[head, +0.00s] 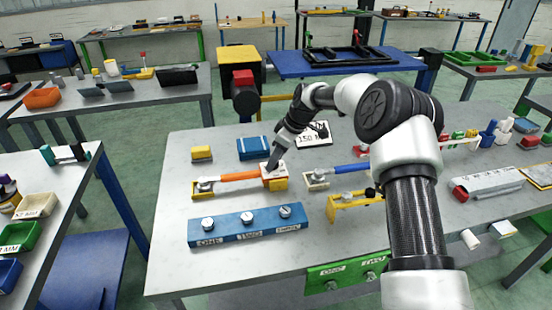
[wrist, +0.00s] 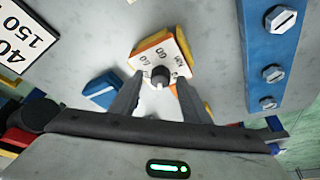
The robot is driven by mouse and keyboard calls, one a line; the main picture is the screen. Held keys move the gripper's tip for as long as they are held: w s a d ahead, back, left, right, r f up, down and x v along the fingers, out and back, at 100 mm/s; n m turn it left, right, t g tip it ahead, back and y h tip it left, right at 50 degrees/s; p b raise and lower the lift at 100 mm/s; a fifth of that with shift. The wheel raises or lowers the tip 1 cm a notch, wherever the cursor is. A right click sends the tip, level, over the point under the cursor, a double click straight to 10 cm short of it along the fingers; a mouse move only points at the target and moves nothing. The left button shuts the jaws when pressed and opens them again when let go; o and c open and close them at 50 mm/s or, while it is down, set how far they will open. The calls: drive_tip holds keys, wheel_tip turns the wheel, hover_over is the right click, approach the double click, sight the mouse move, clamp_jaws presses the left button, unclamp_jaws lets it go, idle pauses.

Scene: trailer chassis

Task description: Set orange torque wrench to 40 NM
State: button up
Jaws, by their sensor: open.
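The orange torque wrench (head: 238,177) lies on the grey table, its left end at a yellow holder (head: 205,188). Its right end meets a yellow-orange block with a white dial face (head: 268,171). In the wrist view the dial face (wrist: 176,55) bears dark numbers, too small to read surely. A dark round knob (wrist: 160,75) stands on it, with a pale mark toward the bottom of the picture. My gripper (wrist: 157,88) is open, pointing down at the dial, its fingertips on either side of the knob. I cannot tell whether they touch it.
A blue block with several bolts (head: 240,228) lies in front of the wrench. A blue-handled wrench (head: 350,168) lies to the right. A white sign (head: 313,136) stands behind, showing 40 and 150 in the wrist view (wrist: 22,40). Yellow (head: 201,153) and blue (head: 253,148) boxes sit behind the wrench.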

drive_tip(key=shift+c, duration=0.5)
drive_tip(key=c, duration=0.9)
drive_tip(key=shift+c, duration=0.2)
drive_tip(key=shift+m+b, duration=0.3)
drive_tip(key=shift+b, duration=0.05)
drive_tip(key=m+t+b, duration=0.1)
drive_tip(key=m, duration=0.1)
drive_tip(key=m+h+b, duration=0.1)
drive_tip(key=m, duration=0.1)
drive_tip(key=shift+s+a+m+t+b, duration=0.2)
drive_tip(key=shift+m+t+b, duration=0.1)
drive_tip(key=shift+t+b, duration=0.1)
drive_tip(key=m+h+b, duration=0.1)
drive_tip(key=m, duration=0.2)
drive_tip(key=shift+a+t, duration=0.1)
drive_tip(key=shift+t, duration=0.3)
drive_tip(key=shift+a+m+h, duration=0.1)
drive_tip(key=shift+m+h, duration=0.5)
drive_tip(key=shift+m, duration=1.2)
